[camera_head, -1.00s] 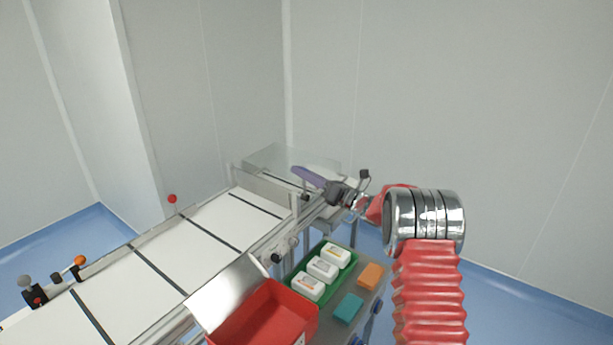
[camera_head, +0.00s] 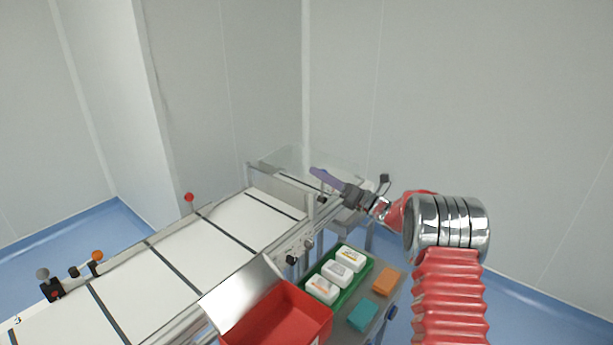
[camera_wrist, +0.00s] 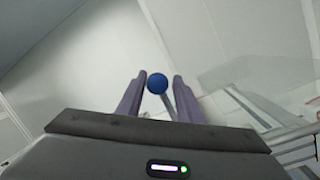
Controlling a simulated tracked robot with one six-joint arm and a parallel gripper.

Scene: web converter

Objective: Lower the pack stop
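A blue ball knob (camera_wrist: 157,83) on a thin grey rod shows in the wrist view, between the purple fingers of my gripper (camera_wrist: 159,88). The fingers are open, with a gap on each side of the knob. I cannot tell how deep the knob sits between them. In the head view my gripper (camera_head: 322,176) is over the far end of the conveyor (camera_head: 205,250), beside a clear guard, and the blue knob is hidden. I cannot make out for certain which part is the pack stop.
A red bin (camera_head: 322,322) and a green tray (camera_head: 365,275) with white packs stand at the conveyor's near side. An orange block (camera_head: 387,282) and a teal block (camera_head: 362,315) lie beside the tray. Red (camera_head: 189,197) and orange (camera_head: 97,255) knobs stand along the conveyor's far side.

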